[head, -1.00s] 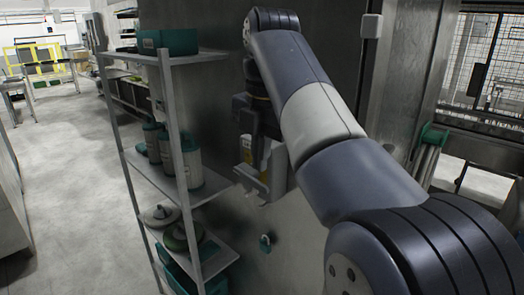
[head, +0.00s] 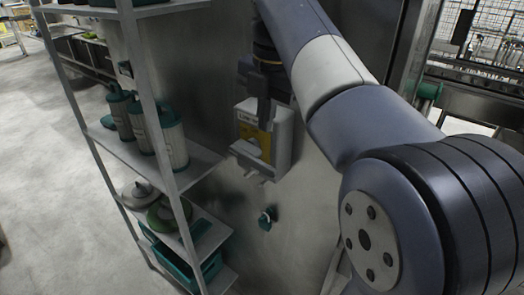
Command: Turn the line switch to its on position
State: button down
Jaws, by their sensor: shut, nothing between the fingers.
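The line switch looks to be the light grey box (head: 282,137) with a yellow front plate (head: 254,141) on the dark metal wall. A label strip runs along the top of the plate, and a darker shape, perhaps the handle, sits on the yellow; its position is too small to read. My gripper (head: 263,124) is in front of the box's upper part, its dark fingers pointing down over the plate. The fingers look shut and empty, and hide part of the plate. I cannot tell whether they touch the box.
A metal shelf rack (head: 140,95) stands just left of the switch, holding several grey-green canisters (head: 172,140) and teal bins (head: 190,268). A small teal fitting (head: 267,218) is on the wall below the box. Open floor (head: 45,180) lies left of the rack.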

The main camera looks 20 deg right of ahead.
aim_at(260, 162)
jog(key=f, duration=0.8)
jog(key=shift+w+a+f, duration=0.1)
jog(key=shift+w+a, duration=0.2)
jog(key=shift+w, duration=0.05)
jog(key=shift+s+f+b, duration=0.1)
jog(key=shift+f+b, duration=0.15)
jog(key=shift+b, duration=0.25)
